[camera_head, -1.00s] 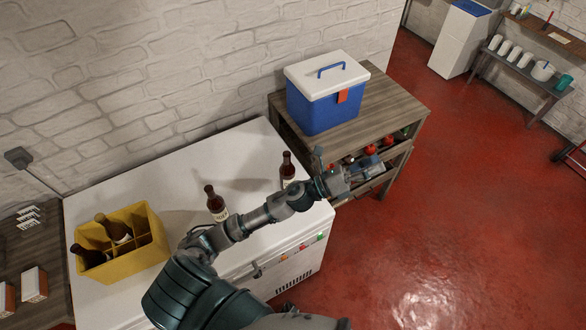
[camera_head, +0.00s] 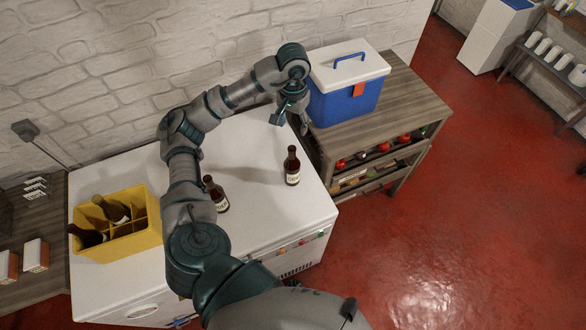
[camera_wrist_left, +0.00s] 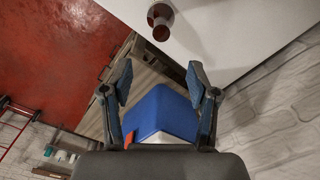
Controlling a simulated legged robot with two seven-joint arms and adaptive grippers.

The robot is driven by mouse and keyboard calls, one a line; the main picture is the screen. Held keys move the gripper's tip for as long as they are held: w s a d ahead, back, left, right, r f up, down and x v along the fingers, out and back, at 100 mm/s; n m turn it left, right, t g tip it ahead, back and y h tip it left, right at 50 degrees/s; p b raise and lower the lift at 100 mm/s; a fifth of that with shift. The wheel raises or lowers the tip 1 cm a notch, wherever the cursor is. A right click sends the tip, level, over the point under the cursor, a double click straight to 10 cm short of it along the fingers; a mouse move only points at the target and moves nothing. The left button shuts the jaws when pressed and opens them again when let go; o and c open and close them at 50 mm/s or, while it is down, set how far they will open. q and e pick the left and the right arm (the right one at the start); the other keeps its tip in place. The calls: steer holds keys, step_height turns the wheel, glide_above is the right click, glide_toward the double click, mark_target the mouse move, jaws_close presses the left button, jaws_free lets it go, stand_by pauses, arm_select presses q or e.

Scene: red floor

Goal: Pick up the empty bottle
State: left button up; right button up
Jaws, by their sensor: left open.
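A brown bottle with a pale label (camera_head: 292,168) stands upright near the right end of the white chest top (camera_head: 255,158). A second brown bottle (camera_head: 217,196) stands upright to its left, partly hidden by my arm. Two more bottles (camera_head: 117,211) lean in the yellow crate (camera_head: 137,243). I cannot tell which bottle is empty. My left gripper (camera_head: 291,121) is open and empty, pointing down above the chest, behind the right bottle and apart from it. In the left wrist view the open fingers (camera_wrist_left: 158,84) show, with a bottle (camera_wrist_left: 161,22) beyond them at the top.
A blue cooler with a white lid (camera_head: 345,102) stands on a wooden shelf unit (camera_head: 400,93) right of the gripper. It also shows between the fingers in the wrist view (camera_wrist_left: 165,112). A brick wall (camera_head: 120,60) is behind. Red floor (camera_head: 450,230) lies open at right.

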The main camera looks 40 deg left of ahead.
mark_target(292, 148)
arm_select(q)
steer(key=f, duration=0.9)
steer(key=shift+a+f, duration=0.1)
steer(key=shift+a, duration=0.1)
step_height(292, 148, down, 4)
steer(key=shift+s+d+f+p, duration=0.1)
steer(key=shift+s+p, duration=0.05)
steer(key=shift+p, duration=0.85)
steer(key=shift+f, duration=0.5)
jaws_close()
